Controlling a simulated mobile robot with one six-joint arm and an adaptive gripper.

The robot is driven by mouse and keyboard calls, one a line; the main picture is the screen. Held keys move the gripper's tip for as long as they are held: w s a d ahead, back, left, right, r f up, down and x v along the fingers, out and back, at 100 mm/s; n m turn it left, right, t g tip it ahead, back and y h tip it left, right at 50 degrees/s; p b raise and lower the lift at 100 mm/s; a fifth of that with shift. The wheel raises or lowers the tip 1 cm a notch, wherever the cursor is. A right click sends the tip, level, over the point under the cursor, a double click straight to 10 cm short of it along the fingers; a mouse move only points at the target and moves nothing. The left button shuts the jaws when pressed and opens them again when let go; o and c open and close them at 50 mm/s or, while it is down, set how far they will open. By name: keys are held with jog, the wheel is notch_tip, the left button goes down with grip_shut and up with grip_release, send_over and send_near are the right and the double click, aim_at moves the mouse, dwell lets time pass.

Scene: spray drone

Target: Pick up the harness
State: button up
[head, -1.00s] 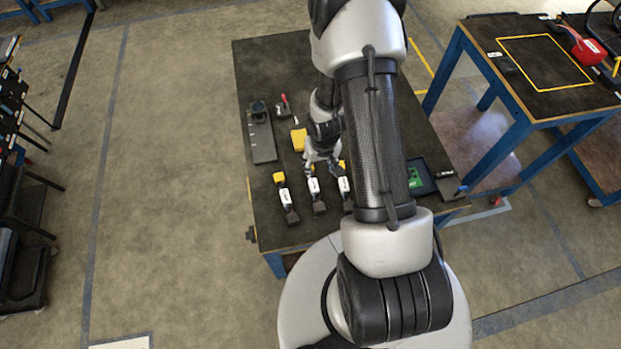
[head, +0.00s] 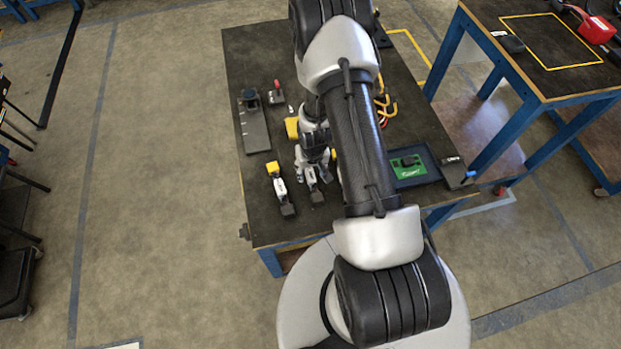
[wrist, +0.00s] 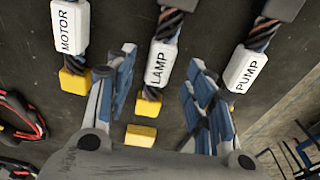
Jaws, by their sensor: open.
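Three short cables with white labels, yellow ends and dark ends lie side by side; they look like the harnesses. The wrist view shows the MOTOR one (wrist: 70,30) at left, the LAMP one (wrist: 158,65) in the middle and the PUMP one (wrist: 246,68) at right. My gripper (wrist: 160,70) is open and empty, its fingers either side of the LAMP cable. I cannot tell its height above the cable. The head view shows my gripper (head: 312,178) at the middle cable (head: 318,196), with the PUMP cable (head: 279,188) left of it. My arm hides the MOTOR cable there.
A second table (head: 530,60) stands at right.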

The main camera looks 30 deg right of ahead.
notch_tip(320, 180, down, 2)
jog(key=shift+w+d+f, duration=0.1)
jog(key=shift+r, duration=0.2)
jog(key=shift+c, duration=0.5)
grip_shut()
